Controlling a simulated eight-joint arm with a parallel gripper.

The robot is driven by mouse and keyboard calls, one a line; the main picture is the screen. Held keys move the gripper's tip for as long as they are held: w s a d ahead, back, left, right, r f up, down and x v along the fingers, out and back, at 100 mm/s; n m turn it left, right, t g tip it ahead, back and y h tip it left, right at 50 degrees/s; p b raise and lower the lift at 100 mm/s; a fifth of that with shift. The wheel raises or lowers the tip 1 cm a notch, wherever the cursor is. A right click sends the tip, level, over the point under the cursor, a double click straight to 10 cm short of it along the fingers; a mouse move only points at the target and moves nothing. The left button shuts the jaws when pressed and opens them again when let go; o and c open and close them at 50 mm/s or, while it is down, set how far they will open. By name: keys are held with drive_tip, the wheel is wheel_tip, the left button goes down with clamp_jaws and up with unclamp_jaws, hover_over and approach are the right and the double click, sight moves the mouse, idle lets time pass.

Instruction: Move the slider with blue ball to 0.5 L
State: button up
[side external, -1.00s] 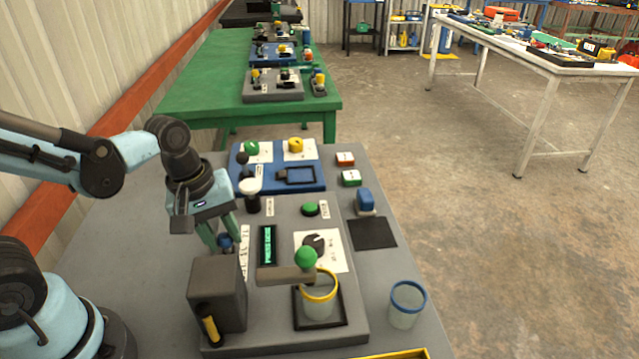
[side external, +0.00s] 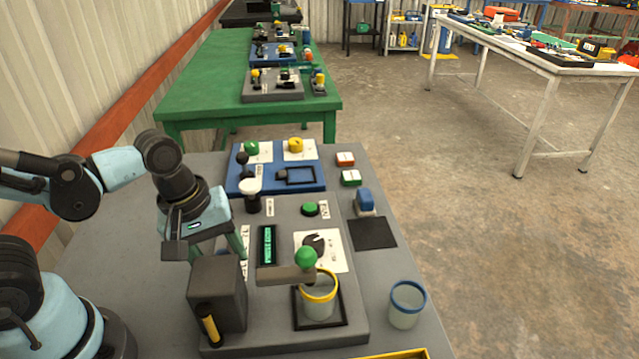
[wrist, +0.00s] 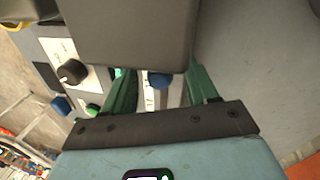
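The blue ball (wrist: 158,80) of the slider shows between my gripper's two green fingers in the wrist view, with gaps on both sides. The grey box partly covers it there. In the side view the ball is hidden behind the grey box and my gripper. My gripper (side external: 217,247) is open, low over the left edge of the grey panel, just behind the box; it also shows in the wrist view (wrist: 160,82). A white scale strip (side external: 245,240) beside the slider is partly covered. The green lit display (side external: 267,245) stands right of it; its text is too small to read.
The grey box (side external: 216,290) with a yellow handle stands close in front of my gripper. A brown arm with a green ball (side external: 306,257) reaches over a yellow-rimmed cup (side external: 319,300). A blue-rimmed cup (side external: 405,305) is at right.

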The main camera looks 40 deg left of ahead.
wheel_tip(320, 180, up, 12)
drive_tip(key=s+a, duration=0.1)
drive_tip(key=s, duration=0.1)
drive_tip(key=shift+a, duration=0.15)
idle(0.8)
drive_tip(key=w+a+f+m+t, duration=0.2)
drive_tip(key=w+m, duration=0.1)
drive_tip(key=m, duration=0.2)
drive_tip(key=w+a+f+m+t+y, duration=0.1)
drive_tip(key=w+a+f+m+t, duration=0.1)
drive_tip(key=m, duration=0.4)
drive_tip(key=shift+w+t, duration=0.7)
drive_tip(key=shift+w, duration=0.4)
